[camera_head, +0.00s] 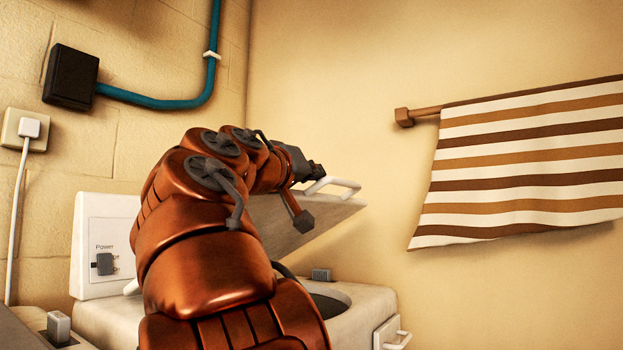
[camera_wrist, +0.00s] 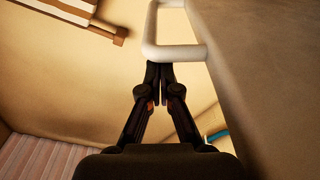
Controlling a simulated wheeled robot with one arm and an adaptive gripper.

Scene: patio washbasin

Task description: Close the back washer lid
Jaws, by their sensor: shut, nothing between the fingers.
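A raised, tilted grey washer lid (camera_head: 318,223) stands over the white washer (camera_head: 362,302), partly hidden behind my arm. A white loop handle (camera_head: 345,184) sits at the lid's upper edge. My gripper (camera_head: 316,172) is beside this handle. In the wrist view, the fingertips of my gripper (camera_wrist: 160,70) are shut with nothing between them, just below the handle (camera_wrist: 178,52). I cannot tell whether they touch it. The lid's broad face (camera_wrist: 275,80) fills the right side there. Part of the washer's round opening (camera_head: 328,306) shows below the lid.
A control panel (camera_head: 105,245) stands at the washer's left. A striped cloth (camera_head: 520,165) hangs from a wooden rod (camera_head: 420,113) at right. A black box (camera_head: 71,77) with a blue pipe (camera_head: 170,103) is on the left wall. Open air lies between lid and cloth.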

